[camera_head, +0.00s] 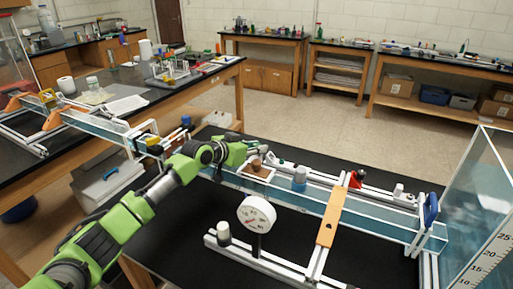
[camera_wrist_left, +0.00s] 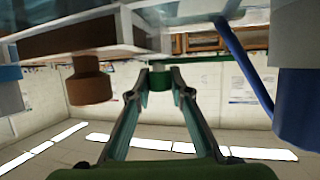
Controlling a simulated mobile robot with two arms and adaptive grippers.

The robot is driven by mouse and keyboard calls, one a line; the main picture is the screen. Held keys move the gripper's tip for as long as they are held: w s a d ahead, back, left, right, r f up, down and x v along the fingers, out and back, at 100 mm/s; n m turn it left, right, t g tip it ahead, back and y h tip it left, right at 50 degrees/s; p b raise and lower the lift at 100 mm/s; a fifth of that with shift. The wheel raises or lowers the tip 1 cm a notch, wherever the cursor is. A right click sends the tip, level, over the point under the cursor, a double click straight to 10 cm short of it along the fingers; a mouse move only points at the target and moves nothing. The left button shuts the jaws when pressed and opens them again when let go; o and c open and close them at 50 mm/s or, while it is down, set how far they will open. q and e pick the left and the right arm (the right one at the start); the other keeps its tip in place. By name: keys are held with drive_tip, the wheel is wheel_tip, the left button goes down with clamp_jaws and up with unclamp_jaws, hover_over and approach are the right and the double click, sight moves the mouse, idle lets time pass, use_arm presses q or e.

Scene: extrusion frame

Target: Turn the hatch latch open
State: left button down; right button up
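My left gripper (camera_head: 262,151) is at the far side of the tank frame on the black bench, beside a brown panel (camera_head: 262,174) with a brown knob (camera_head: 256,164). In the left wrist view, which appears upside down, its two fingertips (camera_wrist_left: 160,78) stand apart on either side of a small green knob-like part (camera_wrist_left: 160,80). I cannot tell whether they touch it, nor for certain whether it is the hatch latch. The brown knob (camera_wrist_left: 89,82) hangs to the left of the fingers there, apart from them. My right gripper is not in view.
A blue handle (camera_head: 431,209) and a clear tank (camera_head: 480,195) stand to the right. The front bench top is partly bare.

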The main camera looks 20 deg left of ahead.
use_arm(q)
drive_tip(key=c, duration=1.8)
unclamp_jaws()
drive_tip(key=shift+f, duration=0.15)
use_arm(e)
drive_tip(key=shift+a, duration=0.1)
use_arm(q)
drive_tip(key=v, duration=1.2)
drive_tip(key=shift+a, duration=0.1)
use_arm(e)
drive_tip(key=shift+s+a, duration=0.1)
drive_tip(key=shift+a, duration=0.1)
